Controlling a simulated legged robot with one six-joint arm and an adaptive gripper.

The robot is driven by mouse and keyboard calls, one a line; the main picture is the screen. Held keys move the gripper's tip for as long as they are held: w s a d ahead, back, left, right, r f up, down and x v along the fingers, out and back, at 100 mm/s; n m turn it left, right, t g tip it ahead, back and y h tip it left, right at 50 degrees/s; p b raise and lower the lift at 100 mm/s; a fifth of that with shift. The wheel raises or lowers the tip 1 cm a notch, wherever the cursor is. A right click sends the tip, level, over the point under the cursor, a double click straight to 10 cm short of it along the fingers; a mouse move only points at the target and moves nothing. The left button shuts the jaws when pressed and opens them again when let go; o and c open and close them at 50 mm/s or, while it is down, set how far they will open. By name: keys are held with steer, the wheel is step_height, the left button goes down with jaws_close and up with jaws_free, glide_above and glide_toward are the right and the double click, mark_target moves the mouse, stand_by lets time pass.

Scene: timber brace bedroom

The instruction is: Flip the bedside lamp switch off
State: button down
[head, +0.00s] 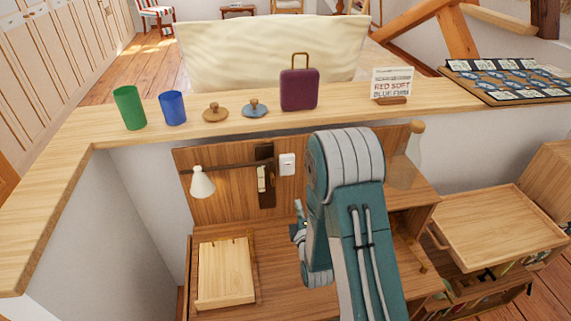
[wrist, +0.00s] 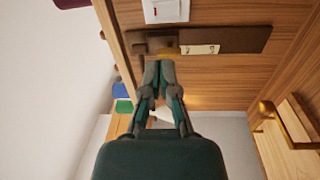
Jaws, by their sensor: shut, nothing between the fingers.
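A white wall switch (head: 288,164) sits beside the plate, also at the top of the wrist view (wrist: 166,11).
A ledge (head: 230,128) above the panel holds a green cup (head: 129,107), a blue cup (head: 172,107), two lids, a purple case (head: 299,89) and a sign (head: 391,84). A glass bottle (head: 405,160) stands right of my arm. A wooden box (head: 225,272) lies below the lamp.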

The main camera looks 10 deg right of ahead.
glide_toward(288, 165)
steer(key=shift+n, duration=0.3)
steer(key=w, duration=0.8)
steer(key=shift+r, duration=0.1)
stand_by(0.3)
steer(key=shift+w+r, duration=0.1)
steer(key=shift+w, duration=0.05)
